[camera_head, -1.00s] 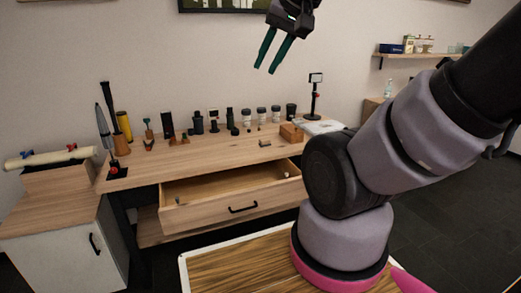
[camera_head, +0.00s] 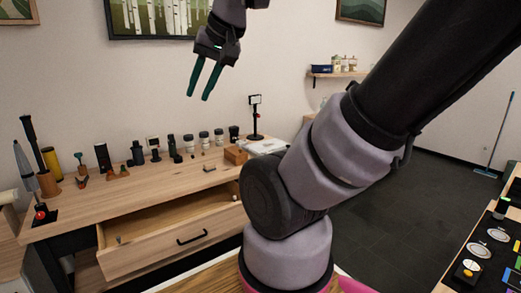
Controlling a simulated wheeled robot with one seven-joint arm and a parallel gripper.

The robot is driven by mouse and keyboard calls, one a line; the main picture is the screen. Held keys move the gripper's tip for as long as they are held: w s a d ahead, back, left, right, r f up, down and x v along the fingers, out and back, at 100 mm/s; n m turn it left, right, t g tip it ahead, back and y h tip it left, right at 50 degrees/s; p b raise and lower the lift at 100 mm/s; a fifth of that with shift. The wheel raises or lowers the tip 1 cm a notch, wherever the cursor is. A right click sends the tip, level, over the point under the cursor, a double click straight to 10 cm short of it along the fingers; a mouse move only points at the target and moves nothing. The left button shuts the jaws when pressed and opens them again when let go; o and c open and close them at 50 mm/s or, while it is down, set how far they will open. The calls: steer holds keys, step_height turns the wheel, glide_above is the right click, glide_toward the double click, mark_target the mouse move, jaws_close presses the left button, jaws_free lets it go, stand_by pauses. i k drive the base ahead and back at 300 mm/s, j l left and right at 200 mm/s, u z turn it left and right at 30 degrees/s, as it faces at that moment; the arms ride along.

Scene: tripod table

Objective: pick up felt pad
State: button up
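My gripper (camera_head: 198,97) is raised in front of the wall, above and beyond the wooden workbench. Its two dark green fingers are apart, with nothing between them. I cannot make out a felt pad for certain. A dark surface (camera_head: 462,253) at the right edge holds small round silver items and coloured pieces, too cut off and small to name surely. A small brown block (camera_head: 209,169) lies on the workbench (camera_head: 150,187).
The workbench drawer (camera_head: 165,240) is pulled open. Bottles, tools and a small stand (camera_head: 254,118) line its back. A wall shelf (camera_head: 338,74) is behind. Dark floor (camera_head: 400,200) is clear between the workbench and the right-hand surface.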

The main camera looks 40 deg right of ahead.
mark_target(209, 167)
steer(key=i+l, duration=0.85)
steer(key=i, duration=0.2)
